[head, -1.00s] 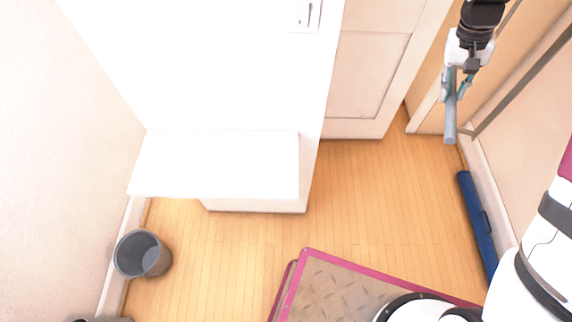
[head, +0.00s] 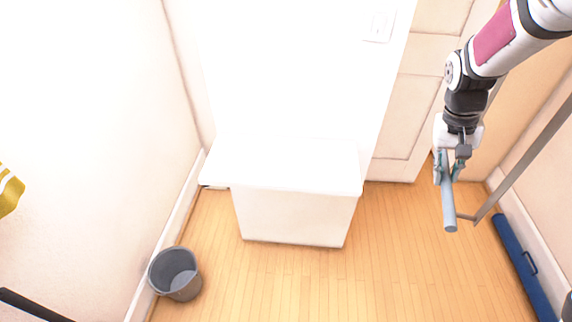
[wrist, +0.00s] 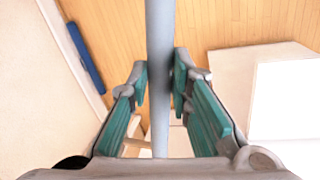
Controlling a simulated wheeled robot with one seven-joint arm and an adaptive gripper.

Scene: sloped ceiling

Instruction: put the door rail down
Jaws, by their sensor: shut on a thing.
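The door rail (head: 448,208) is a grey-blue round bar held in my gripper (head: 450,166) above the wooden floor, at the right of the head view. In the wrist view the rail (wrist: 160,60) runs upright through the picture between the teal finger pads of my gripper (wrist: 160,85). The fingers are closed on it. The rail's free end points down and toward the camera in the head view.
A white bench-like box (head: 290,212) stands left of the gripper by the white wall. A grey bin (head: 175,275) is at lower left. A blue rolled thing (head: 524,265) lies along the right wall near a slanted grey bar (head: 535,155). Floor between is clear.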

